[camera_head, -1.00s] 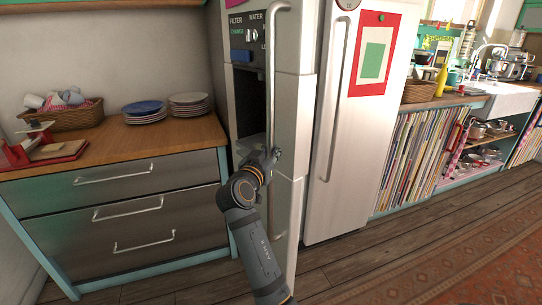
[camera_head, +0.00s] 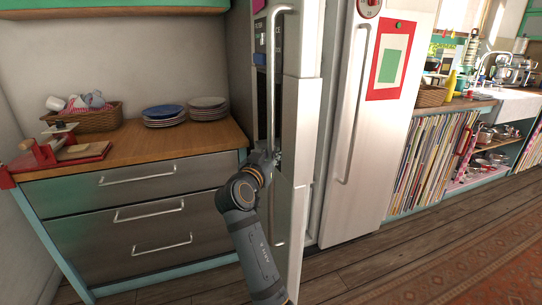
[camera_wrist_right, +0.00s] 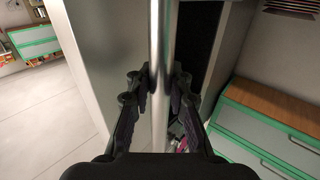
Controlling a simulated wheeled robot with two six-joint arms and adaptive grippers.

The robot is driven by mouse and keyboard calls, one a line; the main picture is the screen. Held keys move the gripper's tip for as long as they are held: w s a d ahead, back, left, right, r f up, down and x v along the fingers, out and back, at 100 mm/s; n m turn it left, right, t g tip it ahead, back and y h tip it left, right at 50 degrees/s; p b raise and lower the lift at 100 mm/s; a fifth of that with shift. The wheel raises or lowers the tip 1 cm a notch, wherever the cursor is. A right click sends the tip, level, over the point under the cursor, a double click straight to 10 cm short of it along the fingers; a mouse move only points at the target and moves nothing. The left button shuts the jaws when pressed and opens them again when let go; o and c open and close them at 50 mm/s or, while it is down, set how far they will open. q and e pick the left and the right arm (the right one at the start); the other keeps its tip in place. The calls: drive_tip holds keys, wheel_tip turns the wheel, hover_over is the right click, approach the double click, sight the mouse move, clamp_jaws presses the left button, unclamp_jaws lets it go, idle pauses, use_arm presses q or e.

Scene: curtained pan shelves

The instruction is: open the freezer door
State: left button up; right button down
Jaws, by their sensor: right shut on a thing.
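The freezer door (camera_head: 302,130) is the left door of a pale fridge. It stands swung out, seen nearly edge-on, with a dark gap between it and the fridge's right door (camera_head: 360,190). Its long vertical metal handle (camera_head: 273,60) faces left, and the handle also runs down the middle of the right wrist view (camera_wrist_right: 160,50). My right gripper (camera_head: 274,158) is shut around the handle, and its fingers show on both sides of the bar in the wrist view (camera_wrist_right: 160,82). The freezer's inside is mostly hidden behind the door. My left gripper is not in view.
A drawer cabinet (camera_head: 130,205) with a wooden top stands close at left, carrying plates (camera_head: 164,116), a basket (camera_head: 95,120) and a red-based item (camera_head: 60,150). Shelves of records (camera_head: 430,160) and a sink are at right. The wooden floor (camera_head: 350,265) in front is clear.

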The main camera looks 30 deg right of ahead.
sight(270, 122)
drive_tip(key=shift+f, duration=0.15)
drive_tip(key=c, duration=1.5)
unclamp_jaws()
drive_tip(key=o, duration=0.3)
drive_tip(key=shift+s+a+r, duration=0.1)
drive_tip(key=shift+r, duration=0.1)
drive_tip(key=shift+r, duration=0.1)
wheel_tip(270, 122, up, 10)
drive_tip(key=shift+f, duration=0.1)
